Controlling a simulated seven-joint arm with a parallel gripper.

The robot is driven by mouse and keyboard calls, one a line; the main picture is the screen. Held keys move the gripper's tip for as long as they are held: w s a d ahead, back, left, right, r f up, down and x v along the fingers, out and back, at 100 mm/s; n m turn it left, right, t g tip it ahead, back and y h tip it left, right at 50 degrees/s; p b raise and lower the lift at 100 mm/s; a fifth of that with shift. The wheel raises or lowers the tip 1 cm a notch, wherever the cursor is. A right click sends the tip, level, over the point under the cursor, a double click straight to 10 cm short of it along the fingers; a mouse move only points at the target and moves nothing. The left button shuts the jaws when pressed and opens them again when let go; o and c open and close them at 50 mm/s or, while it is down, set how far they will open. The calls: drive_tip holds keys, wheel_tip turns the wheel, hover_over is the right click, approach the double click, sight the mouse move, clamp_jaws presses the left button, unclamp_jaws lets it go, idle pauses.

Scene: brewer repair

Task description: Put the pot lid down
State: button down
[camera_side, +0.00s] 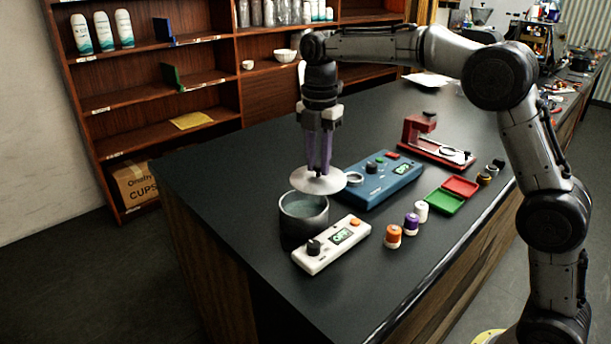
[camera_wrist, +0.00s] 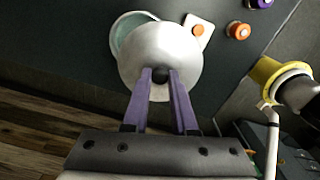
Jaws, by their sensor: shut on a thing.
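My gripper (camera_side: 319,166) points down with its purple fingers shut on the dark knob of the pot lid (camera_side: 307,183). The lid is a round, pale metal disc, held roughly level above the pot (camera_side: 304,213). The pot is a dark grey cylinder with a bluish inside, and the lid sits off its centre. In the wrist view, the fingertips (camera_wrist: 160,76) meet at the knob, and the lid (camera_wrist: 150,50) covers most of the pot (camera_wrist: 127,22). Only the pot's upper left edge shows there.
A white box with a display (camera_side: 332,243) stands just right of the pot. A blue box (camera_side: 378,178) with a ring on it is behind. Small orange, purple and white jars (camera_side: 411,223), green and red trays (camera_side: 443,202) and a red press (camera_side: 430,145) lie further right. The counter's left part is clear.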

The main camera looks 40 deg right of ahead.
drive_tip(key=s+r, duration=0.5)
drive_tip(key=s, duration=0.5)
drive_tip(key=s+f, duration=0.3)
drive_tip(key=s, duration=0.7)
drive_tip(key=s+f, duration=0.3)
drive_tip(key=s, duration=0.8)
drive_tip(key=w+a+f, duration=0.1)
drive_tip(key=w+f, duration=0.2)
drive_tip(key=w, duration=0.1)
drive_tip(key=w+f, duration=0.2)
drive_tip(key=w, duration=0.2)
drive_tip(key=w+a+f, duration=0.1)
drive_tip(key=w+f, duration=0.2)
drive_tip(key=w, duration=0.2)
drive_tip(key=shift+a+f, duration=0.3)
drive_tip(key=shift+f, duration=0.05)
drive_tip(key=shift+w+f, duration=0.2)
drive_tip(key=shift+f, duration=0.05)
drive_tip(key=shift+w+f, duration=0.2)
drive_tip(key=shift+f, duration=1.55)
drive_tip(key=shift+f, duration=0.15)
drive_tip(key=c, duration=0.7)
unclamp_jaws()
